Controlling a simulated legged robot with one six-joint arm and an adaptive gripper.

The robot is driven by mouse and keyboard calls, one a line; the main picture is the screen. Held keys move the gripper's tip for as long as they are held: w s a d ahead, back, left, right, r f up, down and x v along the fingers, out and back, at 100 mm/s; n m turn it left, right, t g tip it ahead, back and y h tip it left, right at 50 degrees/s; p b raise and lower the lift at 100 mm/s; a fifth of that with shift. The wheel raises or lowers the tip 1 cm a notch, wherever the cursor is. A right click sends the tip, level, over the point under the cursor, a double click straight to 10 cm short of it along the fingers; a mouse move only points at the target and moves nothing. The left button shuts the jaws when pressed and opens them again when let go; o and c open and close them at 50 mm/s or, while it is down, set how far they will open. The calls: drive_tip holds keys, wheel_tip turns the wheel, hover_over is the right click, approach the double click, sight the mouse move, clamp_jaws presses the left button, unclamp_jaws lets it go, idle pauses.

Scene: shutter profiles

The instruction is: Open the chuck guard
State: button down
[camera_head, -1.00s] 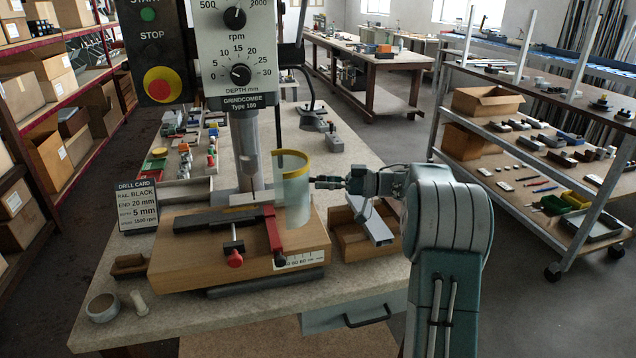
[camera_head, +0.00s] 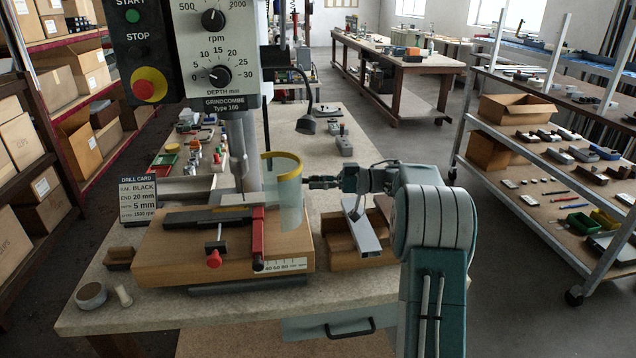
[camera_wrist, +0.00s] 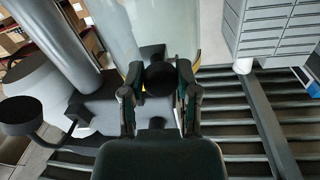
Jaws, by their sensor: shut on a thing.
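The chuck guard (camera_head: 291,200) is a clear curved shield with a yellow top rim, beside the drill press spindle. In the wrist view its clear wall (camera_wrist: 170,25) rises just beyond my fingers. A dark round knob (camera_wrist: 160,78) sits at the guard's lower part in that view. My gripper (camera_head: 312,183) reaches the guard from the right. In the wrist view my gripper (camera_wrist: 158,92) has its two fingers on either side of the knob, shut on it. The drill press head (camera_head: 217,50) stands above, with its dials.
A wooden block with a red clamp (camera_head: 257,232) lies below the guard. An open wooden box (camera_head: 335,255) with a metal profile (camera_head: 362,228) stands to its right. A drill card (camera_head: 137,200) stands at left.

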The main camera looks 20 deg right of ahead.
drive_tip(key=shift+r, duration=0.15)
drive_tip(key=shift+c, duration=1.7)
unclamp_jaws()
drive_tip(key=v, duration=1.2)
